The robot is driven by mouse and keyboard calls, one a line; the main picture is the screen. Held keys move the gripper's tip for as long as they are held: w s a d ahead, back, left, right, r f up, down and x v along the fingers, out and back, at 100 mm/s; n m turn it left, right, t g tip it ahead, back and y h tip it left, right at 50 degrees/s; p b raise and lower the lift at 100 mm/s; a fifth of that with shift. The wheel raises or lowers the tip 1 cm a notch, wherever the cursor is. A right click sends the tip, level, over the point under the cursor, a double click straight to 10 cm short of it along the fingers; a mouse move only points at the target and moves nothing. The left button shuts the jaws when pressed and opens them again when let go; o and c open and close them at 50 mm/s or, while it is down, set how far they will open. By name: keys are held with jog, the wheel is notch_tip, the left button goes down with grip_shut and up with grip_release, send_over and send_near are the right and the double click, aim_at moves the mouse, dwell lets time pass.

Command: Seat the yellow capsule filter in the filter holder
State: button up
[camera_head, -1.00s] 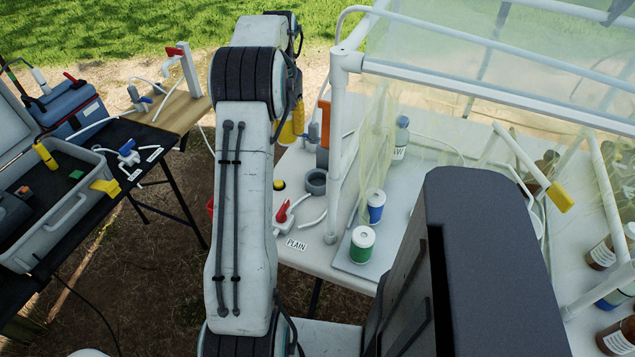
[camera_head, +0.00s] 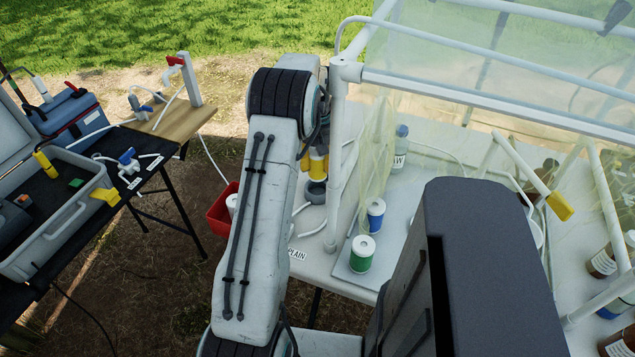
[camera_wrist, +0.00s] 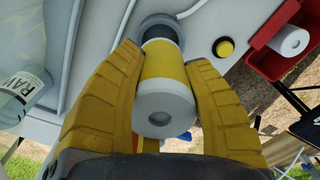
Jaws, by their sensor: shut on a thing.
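The yellow capsule filter (camera_wrist: 164,68) has a yellow band and a white end with a small central hole. My gripper (camera_wrist: 163,55) is shut on it, one yellow finger on each side. Its far end lines up with the grey ring-shaped filter holder (camera_wrist: 158,24) and overlaps it in the wrist view. I cannot tell whether the filter is inside the ring or just above it. In the head view, my gripper (camera_head: 316,164) is right over the holder (camera_head: 315,190), beside the white frame post, and the arm partly hides this spot.
The white frame post (camera_head: 335,165) stands close to the right of my gripper. A red bin (camera_head: 216,217) sits left of the arm. Blue (camera_head: 375,214) and green (camera_head: 362,254) labelled containers stand on the table at right. A yellow button (camera_wrist: 225,48) is near the holder.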

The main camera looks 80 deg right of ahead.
jog(key=shift+f, duration=3.7)
jog(key=shift+f, duration=0.15)
jog(key=o, duration=0.8)
notch_tip(320, 180, up, 12)
jog(key=shift+r, duration=0.2)
